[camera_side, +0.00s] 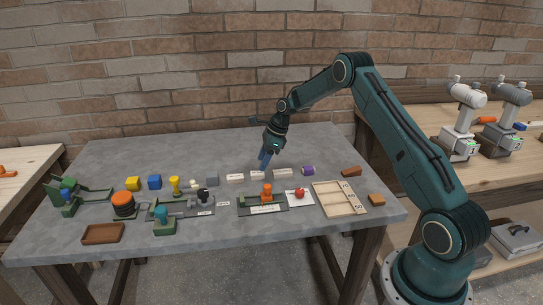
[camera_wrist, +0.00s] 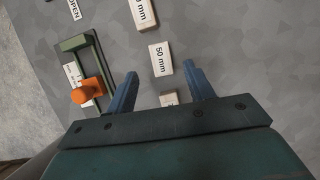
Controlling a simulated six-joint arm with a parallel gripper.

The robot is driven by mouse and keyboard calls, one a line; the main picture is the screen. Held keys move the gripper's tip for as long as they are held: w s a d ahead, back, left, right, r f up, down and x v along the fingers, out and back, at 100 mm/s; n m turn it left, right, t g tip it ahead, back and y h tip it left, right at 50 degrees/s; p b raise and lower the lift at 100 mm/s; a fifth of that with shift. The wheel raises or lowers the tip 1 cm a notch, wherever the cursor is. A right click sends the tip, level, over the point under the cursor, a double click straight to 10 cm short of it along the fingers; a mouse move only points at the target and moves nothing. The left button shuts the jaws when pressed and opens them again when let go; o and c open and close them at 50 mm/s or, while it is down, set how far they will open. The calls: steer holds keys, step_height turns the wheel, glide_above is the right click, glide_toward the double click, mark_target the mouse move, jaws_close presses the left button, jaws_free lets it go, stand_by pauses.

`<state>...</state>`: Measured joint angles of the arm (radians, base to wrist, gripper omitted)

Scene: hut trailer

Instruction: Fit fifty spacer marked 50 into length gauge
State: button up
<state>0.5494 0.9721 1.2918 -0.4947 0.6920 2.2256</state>
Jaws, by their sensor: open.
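The spacer marked 50 mm (camera_wrist: 160,59) is a pale block lying flat on the table. In the wrist view it lies just beyond my fingertips, roughly in line with the gap between them. My gripper (camera_wrist: 161,76) is open and empty; in the side view it (camera_side: 263,164) points down above the row of spacers. The length gauge (camera_wrist: 112,77) is a green frame with an orange knob (camera_wrist: 88,91), left of my gripper in the wrist view. It also shows in the side view (camera_side: 246,203), in front of the row.
Two other pale spacers lie beside the 50 one: one (camera_wrist: 142,13) with a partly cut-off mm label, another (camera_wrist: 169,98) partly hidden. A purple piece (camera_side: 307,170), a red ball on a white card (camera_side: 299,194) and a wooden tray (camera_side: 340,213) lie to the right.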

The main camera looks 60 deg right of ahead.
mark_target(258, 173)
steer(key=shift+x, duration=2.55)
steer(key=shift+d, duration=0.1)
steer(key=shift+s, duration=0.1)
steer(key=c, duration=1)
